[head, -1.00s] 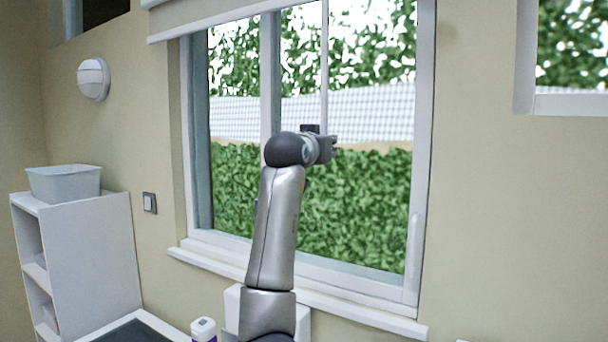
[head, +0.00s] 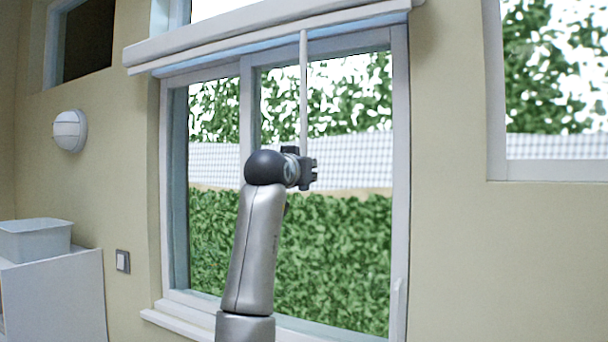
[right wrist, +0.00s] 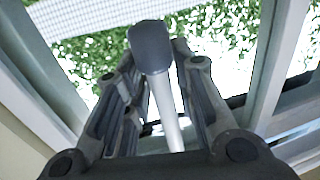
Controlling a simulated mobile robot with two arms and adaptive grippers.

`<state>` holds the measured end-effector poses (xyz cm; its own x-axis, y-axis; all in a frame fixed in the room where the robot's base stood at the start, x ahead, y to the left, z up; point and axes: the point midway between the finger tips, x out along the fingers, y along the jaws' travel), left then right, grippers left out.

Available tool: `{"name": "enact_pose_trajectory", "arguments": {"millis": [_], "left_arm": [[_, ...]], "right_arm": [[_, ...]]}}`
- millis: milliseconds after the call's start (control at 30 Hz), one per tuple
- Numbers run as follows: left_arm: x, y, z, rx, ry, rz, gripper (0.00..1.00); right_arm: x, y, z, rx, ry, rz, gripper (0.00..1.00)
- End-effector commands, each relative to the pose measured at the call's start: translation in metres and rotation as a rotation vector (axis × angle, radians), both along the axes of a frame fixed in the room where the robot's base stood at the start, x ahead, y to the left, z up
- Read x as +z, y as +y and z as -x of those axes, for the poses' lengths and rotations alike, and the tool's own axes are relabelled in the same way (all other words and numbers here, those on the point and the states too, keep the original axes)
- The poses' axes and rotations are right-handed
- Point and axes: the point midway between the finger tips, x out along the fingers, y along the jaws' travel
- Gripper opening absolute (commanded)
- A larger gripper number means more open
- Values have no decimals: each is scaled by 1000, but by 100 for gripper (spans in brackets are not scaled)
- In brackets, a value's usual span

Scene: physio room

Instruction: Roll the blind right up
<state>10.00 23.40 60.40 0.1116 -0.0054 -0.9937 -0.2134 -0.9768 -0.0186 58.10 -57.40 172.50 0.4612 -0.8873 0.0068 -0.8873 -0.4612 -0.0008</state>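The white blind (head: 270,36) is a narrow band across the upper part of the window, with its lower edge tilted in the head view. A thin pale wand (head: 303,85) hangs from it down to my right gripper (head: 305,170). In the right wrist view the wand shows again (right wrist: 168,115), with a thicker grey end (right wrist: 150,46) between the fingertips of my right gripper (right wrist: 155,62). The fingers are drawn in close on both sides of this grey end and look shut on it; their contact is partly hidden. My left gripper is not in view.
The window frame (head: 400,200) and sill (head: 170,324) lie close around my right arm. A wall lamp (head: 69,131), a light switch (head: 122,261) and a white shelf unit (head: 60,300) with a grey tub (head: 35,240) are to the left.

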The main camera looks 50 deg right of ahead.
Motion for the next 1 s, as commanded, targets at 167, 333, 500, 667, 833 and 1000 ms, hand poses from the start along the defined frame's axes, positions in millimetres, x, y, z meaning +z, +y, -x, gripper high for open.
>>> {"name": "enact_pose_trajectory", "arguments": {"millis": [167, 333, 500, 667, 833, 1000], "left_arm": [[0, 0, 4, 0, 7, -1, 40], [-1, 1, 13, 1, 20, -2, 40], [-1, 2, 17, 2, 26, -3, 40], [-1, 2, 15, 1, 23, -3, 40], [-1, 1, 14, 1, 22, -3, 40], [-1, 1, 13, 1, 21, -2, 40]], "right_arm": [[1, 0, 1, -1, -1, -2, 46], [0, 0, 0, -1, 2, -4, 46], [-1, 3, 2, -1, 2, -4, 46], [-2, 22, 10, 1, 2, -4, 46], [-1, 56, 27, 3, 0, -2, 46], [-1, 85, 43, 1, 0, -2, 46]]}}
